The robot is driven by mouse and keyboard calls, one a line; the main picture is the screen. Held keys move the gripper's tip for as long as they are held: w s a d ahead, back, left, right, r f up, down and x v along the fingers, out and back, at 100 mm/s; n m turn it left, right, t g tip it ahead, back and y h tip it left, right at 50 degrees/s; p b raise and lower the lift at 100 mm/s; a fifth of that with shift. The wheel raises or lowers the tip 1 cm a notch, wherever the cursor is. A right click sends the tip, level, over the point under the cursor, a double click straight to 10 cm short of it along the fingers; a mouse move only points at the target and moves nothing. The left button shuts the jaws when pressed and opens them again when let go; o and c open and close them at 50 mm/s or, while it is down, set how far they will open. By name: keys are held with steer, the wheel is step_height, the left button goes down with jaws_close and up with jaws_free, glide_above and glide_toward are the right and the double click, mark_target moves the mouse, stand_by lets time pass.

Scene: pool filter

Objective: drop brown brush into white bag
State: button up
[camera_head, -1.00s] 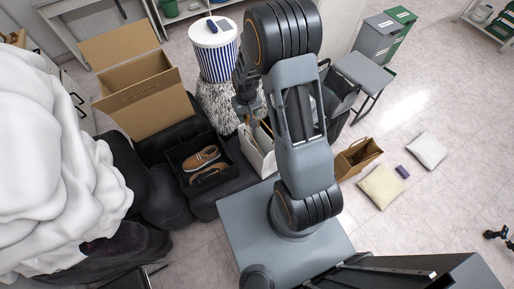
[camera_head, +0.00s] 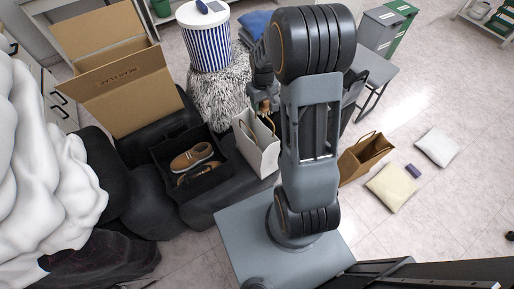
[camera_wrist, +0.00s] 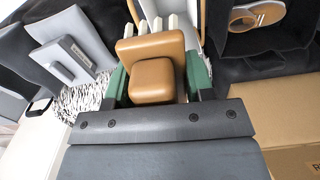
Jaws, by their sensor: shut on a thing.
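My gripper (camera_wrist: 155,80) is shut on the brown brush (camera_wrist: 152,68), whose smooth brown body sits between the dark green fingers. Its pale bristles (camera_wrist: 160,23) point away from the wrist. In the head view my gripper (camera_head: 264,108) is small, at the rear upper edge of the white bag. The white bag (camera_head: 262,155) stands upright with brown handles, beside the black shoe bin. In the wrist view part of the white bag (camera_wrist: 185,8) shows just beyond the bristles. I cannot tell whether the brush overlaps the bag's opening in depth.
A black bin (camera_head: 168,182) with brown shoes (camera_head: 192,157) stands left of the bag. Behind are an open cardboard box (camera_head: 125,95) and a blue-striped basket (camera_head: 210,45). A brown paper bag (camera_head: 362,158) and cushions lie right, with clear floor around.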

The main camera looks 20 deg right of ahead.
step_height(320, 180, down, 5)
steer(key=b, duration=0.3)
steer(key=shift+r, duration=0.15)
steer(key=o, duration=1)
step_height(320, 180, up, 14)
steer(key=shift+f+p, duration=0.1)
steer(key=shift+p, duration=0.55)
